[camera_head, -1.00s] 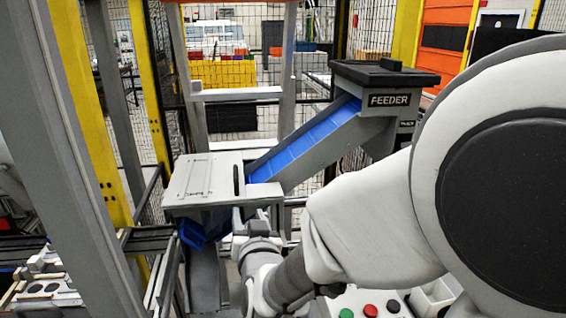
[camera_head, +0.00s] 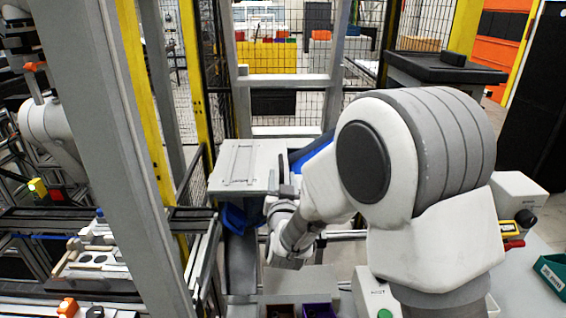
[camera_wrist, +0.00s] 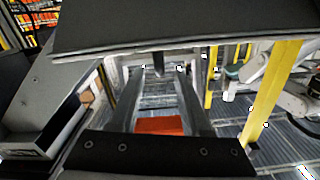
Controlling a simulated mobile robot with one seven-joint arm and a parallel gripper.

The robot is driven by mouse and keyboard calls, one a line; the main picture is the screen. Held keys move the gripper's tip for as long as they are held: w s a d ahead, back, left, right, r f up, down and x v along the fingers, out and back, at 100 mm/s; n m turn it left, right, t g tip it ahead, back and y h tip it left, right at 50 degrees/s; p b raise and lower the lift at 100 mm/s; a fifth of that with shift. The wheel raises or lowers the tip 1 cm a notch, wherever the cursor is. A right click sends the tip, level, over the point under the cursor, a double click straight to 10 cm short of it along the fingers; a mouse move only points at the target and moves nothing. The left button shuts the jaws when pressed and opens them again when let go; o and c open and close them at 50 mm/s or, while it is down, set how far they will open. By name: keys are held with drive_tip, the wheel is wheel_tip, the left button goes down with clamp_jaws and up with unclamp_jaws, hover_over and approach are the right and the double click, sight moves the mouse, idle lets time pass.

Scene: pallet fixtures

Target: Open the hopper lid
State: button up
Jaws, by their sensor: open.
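The hopper lid looks to be the flat grey lid (camera_head: 243,165) on the box left of centre in the head view. It lies flat and shut. A black upright handle (camera_head: 272,181) stands at its right edge. My gripper (camera_head: 284,191) is beside this handle, at the lid's right front corner. In the wrist view my gripper (camera_wrist: 167,76) is open, with a dark post (camera_wrist: 158,62) showing between its fingertips. I cannot tell whether the fingers touch it. A wide dark panel (camera_wrist: 190,32) spans the top of that view, above the fingers.
The black-topped feeder (camera_head: 440,68) stands at the back right, and my arm hides its chute. A grey post (camera_head: 105,130) and a yellow post (camera_head: 150,120) rise on the left. A green bin (camera_head: 552,272) is at right.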

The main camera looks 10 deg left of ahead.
sight(281, 170)
drive_tip(key=shift+p+x, duration=0.5)
drive_tip(key=shift+x, duration=2.6)
clamp_jaws()
